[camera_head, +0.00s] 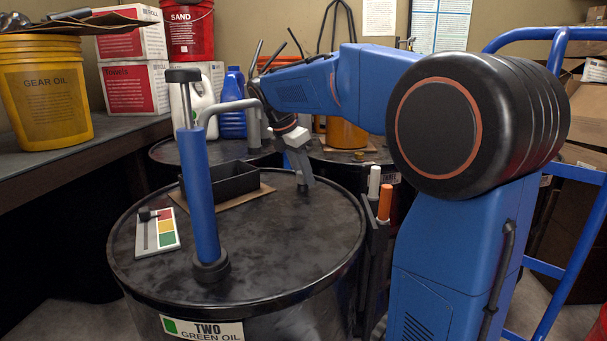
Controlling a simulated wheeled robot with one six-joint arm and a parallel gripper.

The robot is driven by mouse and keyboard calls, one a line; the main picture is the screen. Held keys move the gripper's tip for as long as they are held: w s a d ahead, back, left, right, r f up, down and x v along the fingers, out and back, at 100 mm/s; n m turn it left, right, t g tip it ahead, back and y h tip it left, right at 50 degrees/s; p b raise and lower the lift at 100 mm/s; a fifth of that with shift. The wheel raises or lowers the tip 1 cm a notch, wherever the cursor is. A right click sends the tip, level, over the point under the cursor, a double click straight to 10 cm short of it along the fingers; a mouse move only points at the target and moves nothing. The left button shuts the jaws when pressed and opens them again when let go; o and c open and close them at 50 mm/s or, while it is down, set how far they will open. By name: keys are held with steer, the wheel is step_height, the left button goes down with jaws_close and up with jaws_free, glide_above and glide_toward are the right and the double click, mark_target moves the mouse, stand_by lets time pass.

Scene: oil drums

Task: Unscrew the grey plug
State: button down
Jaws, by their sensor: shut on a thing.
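The black drum (290,255) labelled "TWO GREEN OIL" stands in front, with its dark, smudged lid facing up. My gripper (304,182) reaches down from my blue arm to the far right part of this lid. Its fingers are shut at lid level on what appears to be the grey plug. The plug itself is hidden by the fingers, so I cannot tell how far it sits in its hole.
A blue hand pump (199,190) stands upright on the lid. A black open box (233,182) on cardboard and a colour-marked card (158,233) lie nearby. More drums (345,150) stand behind. Orange and white markers (384,202) hang at the right. The lid's front right is clear.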

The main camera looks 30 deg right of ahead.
steer(key=n+t, duration=0.1)
steer(key=n, duration=0.2)
steer(key=n+t+y, duration=0.1)
steer(key=n, duration=0.2)
steer(key=shift+w+a, duration=0.1)
steer(key=shift+n, duration=0.3)
steer(key=n+t+y, duration=0.1)
steer(key=n, duration=0.2)
steer(key=n+y, duration=0.1)
steer(key=n, duration=0.2)
steer(key=shift+t, duration=0.4)
steer(key=c, duration=1.3)
jaws_free()
steer(key=shift+c, duration=0.2)
